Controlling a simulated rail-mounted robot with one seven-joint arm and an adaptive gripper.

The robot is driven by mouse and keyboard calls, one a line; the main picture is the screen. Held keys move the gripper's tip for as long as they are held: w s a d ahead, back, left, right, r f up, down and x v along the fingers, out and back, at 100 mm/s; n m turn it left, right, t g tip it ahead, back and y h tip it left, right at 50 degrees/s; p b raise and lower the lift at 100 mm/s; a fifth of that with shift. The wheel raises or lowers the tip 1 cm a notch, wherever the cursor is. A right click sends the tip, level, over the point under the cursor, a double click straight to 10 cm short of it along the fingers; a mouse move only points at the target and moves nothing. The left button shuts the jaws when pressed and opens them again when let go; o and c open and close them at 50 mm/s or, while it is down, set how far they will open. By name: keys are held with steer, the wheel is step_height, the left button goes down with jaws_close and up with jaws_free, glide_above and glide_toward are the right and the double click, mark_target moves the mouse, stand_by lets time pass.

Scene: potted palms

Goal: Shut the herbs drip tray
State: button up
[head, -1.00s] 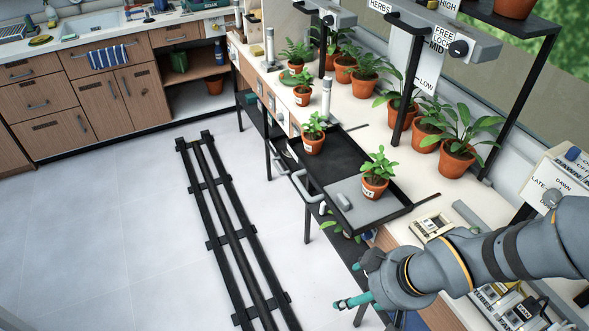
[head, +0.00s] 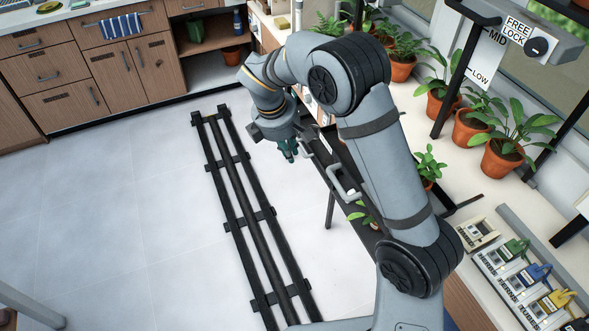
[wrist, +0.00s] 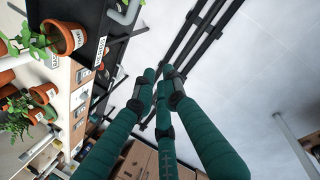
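A black drip tray (head: 343,157) sticks out from the bench front, with a pale grey handle (head: 347,188). My arm hides most of it in the head view; a potted plant (head: 428,165) shows beyond the arm. My gripper (head: 288,150) hangs over the floor, left of the tray handle. Its teal fingers meet at the tips in the wrist view (wrist: 160,76), with nothing between them.
Potted plants (head: 505,148) line the bench by the window. Labelled devices with coloured levers (head: 512,248) stand at the bench's right. Wooden cabinets (head: 62,80) stand at the back. The floor (head: 100,200) to the left is open.

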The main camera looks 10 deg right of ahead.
steer(key=s+d+n+g, duration=0.1)
steer(key=s+d+n, duration=0.1)
steer(key=s+d, duration=0.1)
steer(key=shift+h, duration=0.4)
jaws_close()
steer(key=w+d+f+n+p, duration=0.1)
steer(key=d+f, duration=0.5)
steer(key=f, duration=0.4)
steer(key=shift+w+d+f+n, duration=0.2)
steer(key=shift+w+n, duration=0.05)
steer(key=shift+n, duration=0.05)
